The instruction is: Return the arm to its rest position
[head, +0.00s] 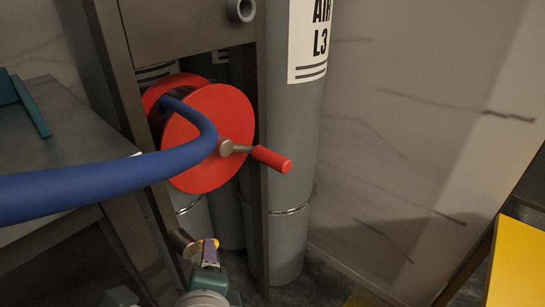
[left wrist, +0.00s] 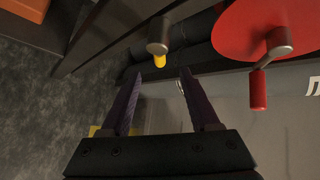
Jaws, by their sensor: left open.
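My left gripper (head: 209,256) is low in the head view, just right of the frame's post, with its purple fingers pointing up. In the left wrist view its two fingers (left wrist: 160,76) stand apart with nothing held between them. A grey peg with a yellow tip (left wrist: 159,48) lies beyond the fingertips; the peg also shows in the head view (head: 183,242), close beside the gripper. Whether they touch I cannot tell. My right gripper is in neither view.
A red hose reel (head: 200,120) with a red crank handle (head: 271,159) stands above the gripper. A thick blue hose (head: 95,183) runs left from it. Grey cylinders (head: 296,150) stand behind the frame. A dark table (head: 65,130) is left, a yellow surface (head: 520,265) right.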

